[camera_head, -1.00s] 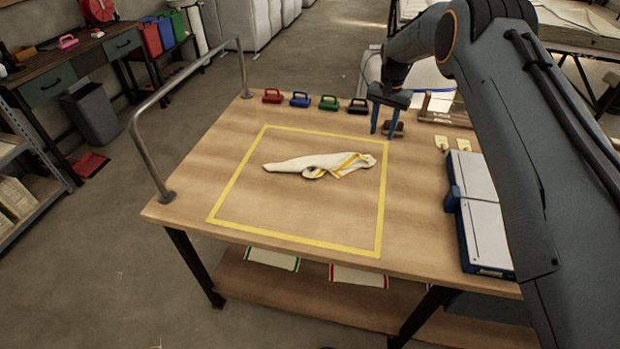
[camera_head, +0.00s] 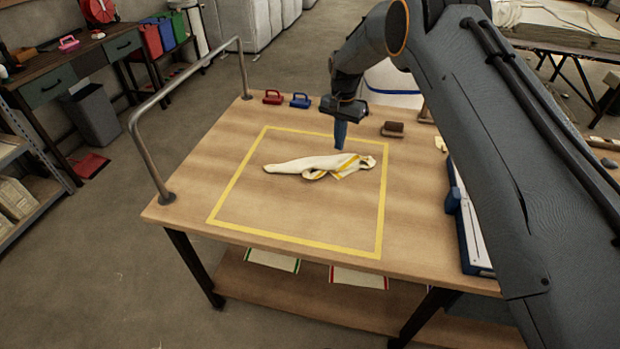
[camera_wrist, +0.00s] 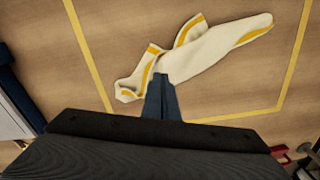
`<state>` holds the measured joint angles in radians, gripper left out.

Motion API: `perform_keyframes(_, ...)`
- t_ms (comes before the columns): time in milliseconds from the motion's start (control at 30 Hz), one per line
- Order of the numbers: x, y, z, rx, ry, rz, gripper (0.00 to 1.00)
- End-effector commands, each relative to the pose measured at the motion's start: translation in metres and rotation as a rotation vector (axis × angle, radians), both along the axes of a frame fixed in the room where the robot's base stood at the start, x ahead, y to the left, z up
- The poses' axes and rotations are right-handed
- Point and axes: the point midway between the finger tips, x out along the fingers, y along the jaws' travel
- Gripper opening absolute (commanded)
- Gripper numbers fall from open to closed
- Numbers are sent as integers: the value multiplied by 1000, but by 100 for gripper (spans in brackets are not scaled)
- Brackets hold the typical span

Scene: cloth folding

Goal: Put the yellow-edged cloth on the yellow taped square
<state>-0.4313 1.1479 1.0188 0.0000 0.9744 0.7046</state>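The yellow-edged cloth (camera_head: 318,165) is cream with yellow stripes and lies crumpled in a long bunch inside the yellow taped square (camera_head: 231,190). It lies in the far part of the square, toward the right. In the wrist view the cloth (camera_wrist: 205,55) shows a folded, looped end near my fingers. My gripper (camera_head: 340,147) points down over the far side of the cloth's right part. In the wrist view its fingers (camera_wrist: 162,80) are together at the middle of the palm, with no cloth seen between them. Whether the tips touch the cloth is unclear.
Red (camera_head: 273,97) and blue (camera_head: 300,100) handled blocks stand at the far table edge. A brown block (camera_head: 392,129) lies right of my gripper. A metal rail (camera_head: 150,160) borders the left side. A blue-and-white board (camera_head: 476,235) is on the right, partly hidden by my arm.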

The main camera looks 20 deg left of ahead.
Motion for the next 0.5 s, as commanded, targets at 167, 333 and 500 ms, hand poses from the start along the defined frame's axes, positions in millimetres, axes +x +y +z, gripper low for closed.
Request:
perform_keyframes(167,-20,36,-7,-1,1,4,0)
perform_keyframes(333,-37,67,-13,-1,1,3,0)
perform_keyframes(500,-41,75,-29,-1,2,-1,0)
